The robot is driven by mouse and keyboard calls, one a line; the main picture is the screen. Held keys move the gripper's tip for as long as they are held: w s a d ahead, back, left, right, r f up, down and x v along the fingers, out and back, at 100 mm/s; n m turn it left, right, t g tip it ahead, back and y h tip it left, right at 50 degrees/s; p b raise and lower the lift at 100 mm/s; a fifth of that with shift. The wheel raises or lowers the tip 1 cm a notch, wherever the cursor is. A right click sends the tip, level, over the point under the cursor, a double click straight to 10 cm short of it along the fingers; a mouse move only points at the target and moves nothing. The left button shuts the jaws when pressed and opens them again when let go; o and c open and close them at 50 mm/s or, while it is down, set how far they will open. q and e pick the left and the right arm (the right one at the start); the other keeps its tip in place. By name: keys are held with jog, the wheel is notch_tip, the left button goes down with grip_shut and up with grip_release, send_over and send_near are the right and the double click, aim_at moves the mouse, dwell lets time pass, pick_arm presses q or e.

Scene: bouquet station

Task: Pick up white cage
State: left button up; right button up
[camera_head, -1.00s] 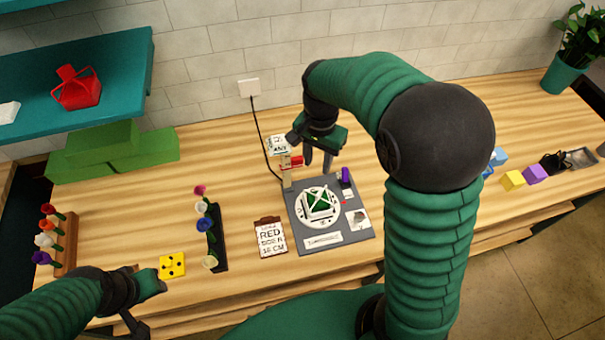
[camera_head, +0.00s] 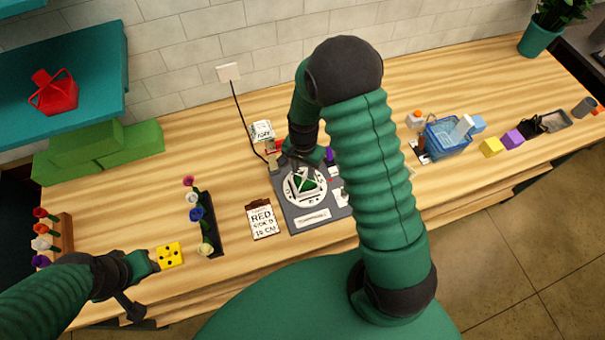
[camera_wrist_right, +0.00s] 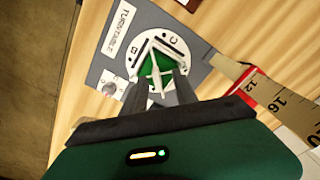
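The white cage (camera_wrist_right: 153,60) is a small white frame over a green base on the round turntable (camera_wrist_right: 183,45). In the head view the cage (camera_head: 306,183) sits on the disc's middle. My right gripper (camera_wrist_right: 158,80) is above the cage, pointing down at it. Its two fingers are apart, with the near part of the cage showing between their tips; I cannot tell if they touch it. In the head view my right arm hides part of the turntable's far side. My left gripper (camera_head: 152,262) is low at the left, beside a yellow dotted block (camera_head: 171,255); its fingers are unclear.
A measuring tape (camera_wrist_right: 265,92) stands close to the right gripper. A blue basket (camera_head: 447,138) and several coloured blocks are at right. Bare table lies behind the rack.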

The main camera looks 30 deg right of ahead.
jog(key=shift+s+d+f, duration=0.3)
jog(key=shift+d+f, duration=0.15)
jog(key=shift+w+d+f, duration=0.15)
jog(key=shift+d, duration=0.05)
jog(key=shift+c, duration=0.8)
jog(key=shift+w+a, duration=0.15)
jog(key=shift+a, duration=0.1)
jog(key=c, duration=0.5)
jog(key=shift+a, duration=0.25)
grip_shut()
jog(key=shift+r, duration=0.2)
